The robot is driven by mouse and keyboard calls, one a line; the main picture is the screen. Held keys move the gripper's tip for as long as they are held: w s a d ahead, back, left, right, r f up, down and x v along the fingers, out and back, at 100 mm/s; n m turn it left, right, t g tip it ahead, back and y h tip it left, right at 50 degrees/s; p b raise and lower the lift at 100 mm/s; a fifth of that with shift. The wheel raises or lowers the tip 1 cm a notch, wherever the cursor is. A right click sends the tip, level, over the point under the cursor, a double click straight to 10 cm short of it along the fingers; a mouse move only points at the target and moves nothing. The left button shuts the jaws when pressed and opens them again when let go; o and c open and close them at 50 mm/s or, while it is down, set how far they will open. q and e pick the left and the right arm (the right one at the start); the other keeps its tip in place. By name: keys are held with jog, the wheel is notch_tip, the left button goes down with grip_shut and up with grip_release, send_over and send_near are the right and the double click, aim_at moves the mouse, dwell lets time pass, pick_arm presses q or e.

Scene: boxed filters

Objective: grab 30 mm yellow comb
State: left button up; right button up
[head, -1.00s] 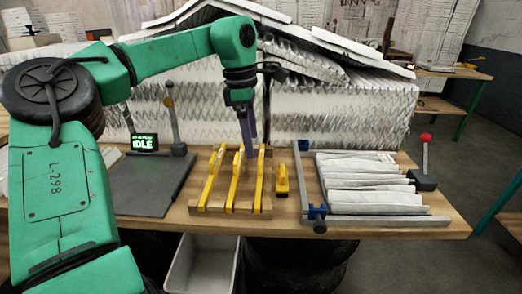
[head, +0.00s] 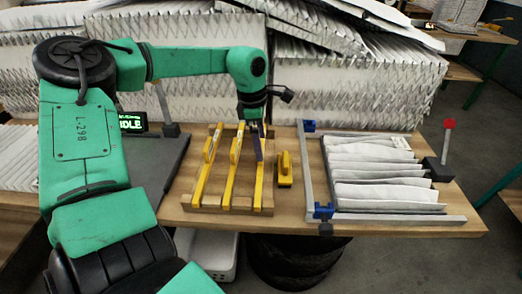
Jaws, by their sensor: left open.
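Three yellow combs lie side by side on a wooden rack (head: 244,204) on the table: a left comb (head: 206,170), a middle comb (head: 231,172) and a right comb (head: 258,188). No size marks are readable, so I cannot tell which is the 30 mm one. My left gripper (head: 257,152) points down at the far part of the right comb. It is open, and its fingers partly hide that comb's far end. I cannot tell whether they touch it. My right gripper is not in view.
A small yellow block-like tool (head: 284,170) lies just right of the rack. Further right, a metal frame with blue clamps (head: 323,212) borders white pleated filters (head: 385,172). A dark plate (head: 170,170) lies left of the rack. Tall filter stacks (head: 350,90) stand close behind.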

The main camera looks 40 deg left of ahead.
pick_arm(q)
jog(key=shift+d+f, duration=0.2)
jog(key=shift+f, duration=0.8)
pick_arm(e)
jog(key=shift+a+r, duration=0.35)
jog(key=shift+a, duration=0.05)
pick_arm(q)
jog(key=c, duration=1.3)
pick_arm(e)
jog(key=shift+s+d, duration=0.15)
